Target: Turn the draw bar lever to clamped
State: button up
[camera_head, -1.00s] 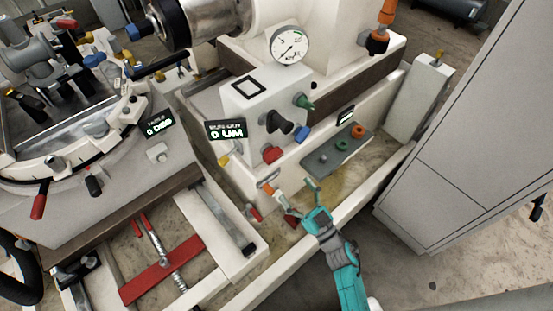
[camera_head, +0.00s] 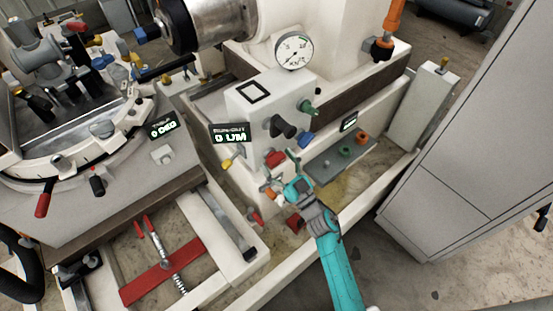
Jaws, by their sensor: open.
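My gripper (camera_head: 281,172) is in the lower middle of the head view, at the front of the white machine. Its fingers are apart and point up and left. Just beyond them is a lever with a red knob (camera_head: 275,158). A small orange and white handle (camera_head: 271,193) is beside the left finger and partly overlaps it in the view. I cannot tell whether the fingers touch either one. No readable label shows which handle is the draw bar lever. Other handles on the panel are blue (camera_head: 306,139), green (camera_head: 308,106), black (camera_head: 282,127) and yellow (camera_head: 229,162).
A grey tray (camera_head: 327,165) with coloured pieces lies right of my gripper. A red handle (camera_head: 256,217) is below left. A grey cabinet (camera_head: 455,150) stands at the right.

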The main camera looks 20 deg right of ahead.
jog(key=shift+w+a+r, duration=0.1)
jog(key=shift+w, duration=0.1)
jog(key=c, duration=1.2)
jog(key=shift+o, duration=0.2)
